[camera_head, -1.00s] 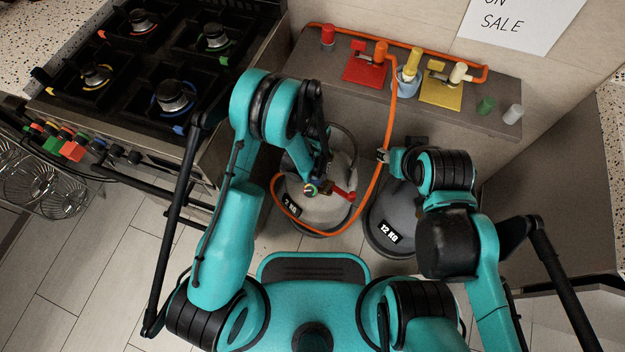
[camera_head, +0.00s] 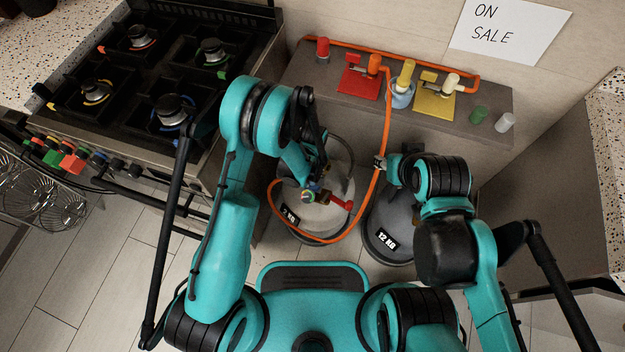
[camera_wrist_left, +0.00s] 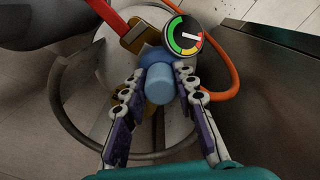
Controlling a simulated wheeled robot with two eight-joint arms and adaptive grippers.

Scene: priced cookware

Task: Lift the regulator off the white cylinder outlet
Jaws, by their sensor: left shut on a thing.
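The white cylinder (camera_head: 327,216) with a "KG" label stands on the floor in the head view, and its pale top (camera_wrist_left: 90,95) shows in the left wrist view. The regulator has a blue body (camera_wrist_left: 159,85), a round coloured gauge (camera_wrist_left: 183,37) and a brass-and-red part (camera_wrist_left: 135,38). In the head view the regulator's gauge (camera_head: 308,196) is above the cylinder top. My left gripper (camera_wrist_left: 159,108) is shut on the blue body, with a finger on each side. The outlet is hidden under the regulator. My right gripper (camera_head: 380,163) is at the orange hose; its fingers are too small to read.
A grey 12 KG cylinder (camera_head: 386,232) stands right of the white one. The orange hose (camera_head: 376,190) loops from the regulator up to a grey shelf (camera_head: 300,68) with coloured valves. A stove (camera_head: 190,142) is at left, a speckled counter (camera_head: 612,140) at right.

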